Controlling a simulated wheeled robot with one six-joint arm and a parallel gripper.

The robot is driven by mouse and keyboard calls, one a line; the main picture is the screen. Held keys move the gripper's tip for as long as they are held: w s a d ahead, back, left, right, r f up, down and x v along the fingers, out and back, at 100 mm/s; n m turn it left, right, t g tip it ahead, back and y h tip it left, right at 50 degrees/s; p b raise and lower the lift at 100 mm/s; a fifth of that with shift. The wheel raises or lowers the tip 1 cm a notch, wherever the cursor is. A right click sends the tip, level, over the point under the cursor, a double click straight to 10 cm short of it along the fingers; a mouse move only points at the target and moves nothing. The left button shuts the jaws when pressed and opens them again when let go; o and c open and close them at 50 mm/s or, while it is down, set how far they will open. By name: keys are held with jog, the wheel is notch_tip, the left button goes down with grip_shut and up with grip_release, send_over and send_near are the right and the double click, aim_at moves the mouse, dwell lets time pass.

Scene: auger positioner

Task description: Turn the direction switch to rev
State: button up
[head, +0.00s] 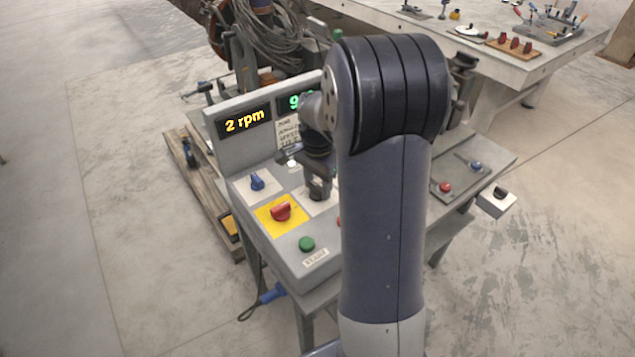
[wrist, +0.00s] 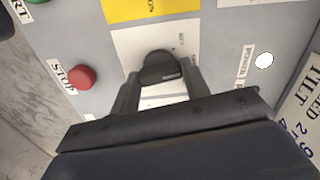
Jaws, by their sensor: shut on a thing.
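A black rotary knob (wrist: 160,68) sits on a white plate (wrist: 126,42) in the wrist view. Small marks stand beside it, too small to read, so I cannot tell which setting it points at. My gripper (wrist: 160,80) has one finger on each side of the knob and is shut on it. In the head view my gripper (head: 319,190) reaches down onto the grey control box (head: 270,236), and the knob is hidden behind it.
A red knob (head: 281,211) on a yellow plate, a blue knob (head: 257,181) and a green button (head: 306,243) are close by. The red STOP button (wrist: 81,77) lies left of my gripper.

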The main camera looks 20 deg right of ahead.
aim_at(318, 186)
jog(key=n, duration=0.4)
jog(key=shift+n, duration=1.5)
jog(key=o, duration=1)
notch_tip(318, 186, up, 11)
jog(key=shift+f, duration=0.1)
